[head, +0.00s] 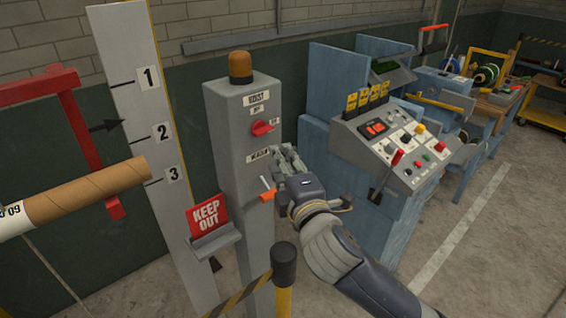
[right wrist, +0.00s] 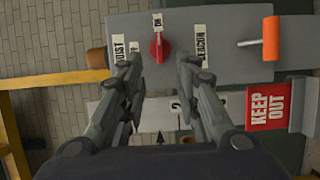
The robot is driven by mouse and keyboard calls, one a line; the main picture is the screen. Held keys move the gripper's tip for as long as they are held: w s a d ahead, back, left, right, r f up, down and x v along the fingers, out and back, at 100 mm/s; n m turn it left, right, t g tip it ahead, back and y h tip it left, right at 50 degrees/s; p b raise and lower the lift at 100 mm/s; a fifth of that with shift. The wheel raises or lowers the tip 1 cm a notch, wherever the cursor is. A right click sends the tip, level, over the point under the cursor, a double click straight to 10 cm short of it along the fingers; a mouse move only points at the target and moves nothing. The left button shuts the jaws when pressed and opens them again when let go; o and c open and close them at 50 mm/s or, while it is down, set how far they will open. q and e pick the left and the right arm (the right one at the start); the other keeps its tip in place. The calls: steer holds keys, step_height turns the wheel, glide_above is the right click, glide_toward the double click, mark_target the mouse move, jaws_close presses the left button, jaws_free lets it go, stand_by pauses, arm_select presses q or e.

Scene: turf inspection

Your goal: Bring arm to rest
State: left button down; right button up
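My right arm (head: 352,262) reaches in from the lower right of the head view. My right gripper (head: 284,156) is just in front of and to the right of the grey hoist post (head: 228,120). In the right wrist view the gripper's two fingers (right wrist: 160,75) are spread apart with nothing between them. The red switch knob (right wrist: 159,46) shows beyond the gap and apart from the fingertips; it also shows in the head view (head: 262,128). The orange-handled lever (head: 267,196) sits on the post below the gripper. My left gripper is not in view.
An orange beacon (head: 240,66) tops the post. A red KEEP OUT sign (head: 207,215) and a black-topped barrier post (head: 284,265) stand close below. A blue console (head: 395,145) is to the right. A cardboard tube (head: 90,193) hangs at left. Floor at lower right is clear.

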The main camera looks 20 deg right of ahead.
stand_by(0.3)
steer(key=s+d+f+m+g, duration=0.1)
steer(key=s+f+m+g, duration=0.4)
steer(key=f, duration=0.6)
steer(key=s+d+f+m+g, duration=0.1)
steer(key=s+f+m+g, duration=0.25)
steer(key=s+f, duration=0.5)
steer(key=s+f+m+g+y, duration=0.1)
steer(key=s+f+m+g, duration=0.55)
steer(key=s+f, duration=0.75)
steer(key=s+f+b, duration=0.2)
steer(key=f, duration=1.2)
steer(key=s+f+b, duration=0.2)
steer(key=f, duration=1.1)
steer(key=s+d+f+g+b, duration=0.2)
steer(key=s+f, duration=1.4)
steer(key=f, duration=0.4)
steer(key=shift+s+d+f+b, duration=0.15)
steer(key=shift+s+f+b, duration=0.05)
steer(key=shift+s+b, duration=0.15)
